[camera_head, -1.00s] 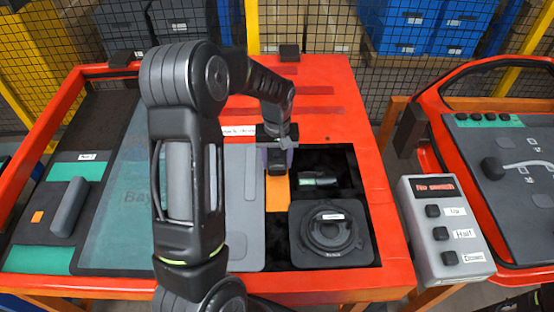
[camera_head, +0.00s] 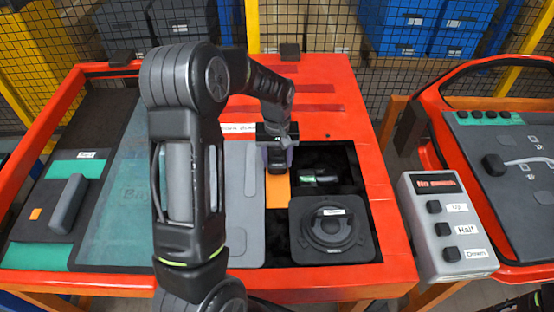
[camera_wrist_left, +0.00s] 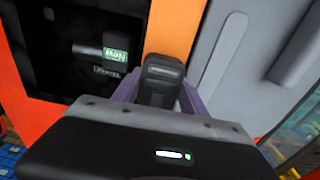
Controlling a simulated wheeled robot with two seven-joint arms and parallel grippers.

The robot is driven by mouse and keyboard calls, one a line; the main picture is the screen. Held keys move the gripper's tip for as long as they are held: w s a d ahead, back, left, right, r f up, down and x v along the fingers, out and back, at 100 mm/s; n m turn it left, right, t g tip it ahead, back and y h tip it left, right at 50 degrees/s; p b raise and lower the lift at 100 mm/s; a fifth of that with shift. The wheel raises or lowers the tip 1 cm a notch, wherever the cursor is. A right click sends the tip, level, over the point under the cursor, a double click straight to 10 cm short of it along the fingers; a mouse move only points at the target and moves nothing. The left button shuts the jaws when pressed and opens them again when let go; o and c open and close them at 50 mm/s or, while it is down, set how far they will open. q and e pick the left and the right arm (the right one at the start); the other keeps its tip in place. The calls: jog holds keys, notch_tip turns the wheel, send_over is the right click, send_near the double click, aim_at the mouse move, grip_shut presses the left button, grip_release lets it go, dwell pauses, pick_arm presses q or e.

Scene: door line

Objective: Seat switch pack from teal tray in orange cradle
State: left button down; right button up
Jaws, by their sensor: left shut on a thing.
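My left gripper (camera_head: 277,158) is over the red workbench, just behind an orange strip (camera_head: 278,192) that looks like the cradle. In the left wrist view its purple fingers (camera_wrist_left: 157,90) are shut on a small dark block with a pale slot, apparently the switch pack (camera_wrist_left: 162,70). The orange strip (camera_wrist_left: 176,30) lies right beyond the block there; whether they touch I cannot tell. Teal surfaces (camera_head: 40,257) show on the left panel around a grey handle; I cannot tell if this is the tray. My right gripper is not in view.
A dark recess right of the strip holds a green-labelled part (camera_head: 320,179) and a round black speaker-like unit (camera_head: 332,228). A grey panel (camera_head: 245,215) lies left of the strip. A button box (camera_head: 447,225) with a red display stands at the right, beside a red-framed door panel (camera_head: 505,190).

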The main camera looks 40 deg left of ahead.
pick_arm(q)
jog(key=shift+s+d+f+b, duration=0.1)
jog(key=shift+s+f+b, duration=0.15)
jog(key=shift+f, duration=0.4)
jog(key=shift+s+d+f+b, duration=0.1)
jog(key=shift+s+f, duration=0.15)
jog(key=shift+f, duration=0.4)
jog(key=c, duration=0.5)
grip_release()
jog(key=shift+a, duration=0.1)
jog(key=shift+w+r+p, duration=0.1)
jog(key=shift+r+p, duration=0.45)
jog(key=shift+r, duration=0.15)
jog(key=r+p, duration=0.1)
jog(key=r, duration=0.2)
jog(key=r+p, duration=0.2)
jog(key=r, duration=0.1)
jog(key=r+p, duration=0.2)
jog(key=r, duration=0.1)
jog(key=shift+w+r, duration=0.1)
jog(key=shift+w, duration=0.3)
jog(key=shift+c, duration=0.7)
